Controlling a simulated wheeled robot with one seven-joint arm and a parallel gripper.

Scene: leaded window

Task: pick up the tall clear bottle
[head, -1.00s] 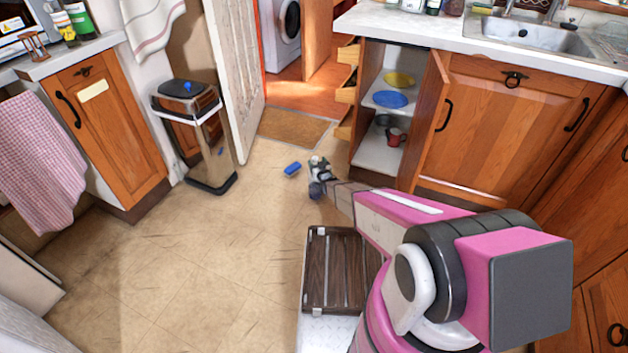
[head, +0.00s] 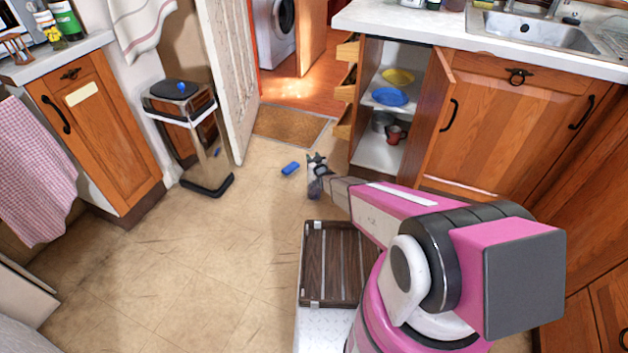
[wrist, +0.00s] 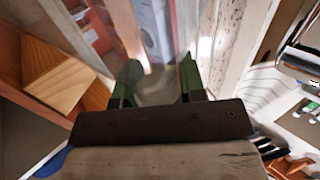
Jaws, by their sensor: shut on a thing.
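My gripper (head: 318,169) is out ahead of me, in front of the open cabinet, with the floor behind it in the head view. It is shut on a tall clear bottle (head: 315,188), which looks small and greyish there. In the wrist view my gripper's two green fingers (wrist: 158,84) stand on either side of the see-through bottle (wrist: 155,92). The bottle's outline is faint against the doorway, and its lower part is hard to make out.
An open cabinet (head: 378,155) with plates and a red mug (head: 396,134) is to the right. A bin (head: 182,140) stands left.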

